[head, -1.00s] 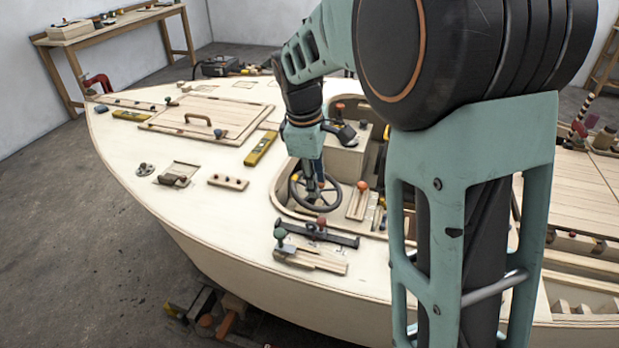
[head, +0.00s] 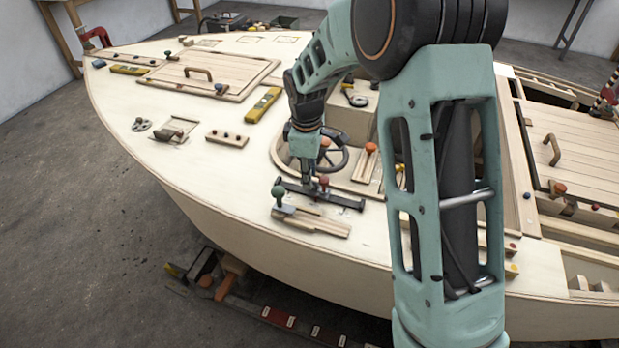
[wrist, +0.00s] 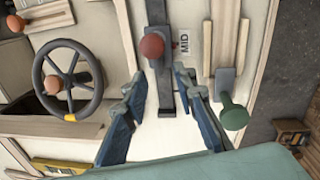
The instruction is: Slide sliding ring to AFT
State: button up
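The sliding ring (head: 323,181) has a red knob and sits on a dark rail (head: 345,202) on the deck. In the wrist view its red knob (wrist: 152,46) is beside a label reading MID, and the rail (wrist: 165,98) runs toward me below it. No AFT label is readable. My gripper (head: 308,182) is low over the rail, close to the knob, and partly hides the rail. In the wrist view my gripper's (wrist: 159,74) blue fingers are spread apart and empty, with the knob just beyond the tips.
A green knob (wrist: 233,117) on a wooden slide is close to my right finger. A steering wheel (wrist: 68,80) with an orange knob is to the left. A wooden block with an orange-red knob (head: 370,148) stands right of the wheel. A yellow level (head: 263,104) lies on open deck.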

jog(key=shift+w+f, duration=0.15)
jog(key=shift+f, duration=0.7)
jog(key=shift+c, duration=0.6)
grip_shut()
jog(key=shift+d, duration=0.1)
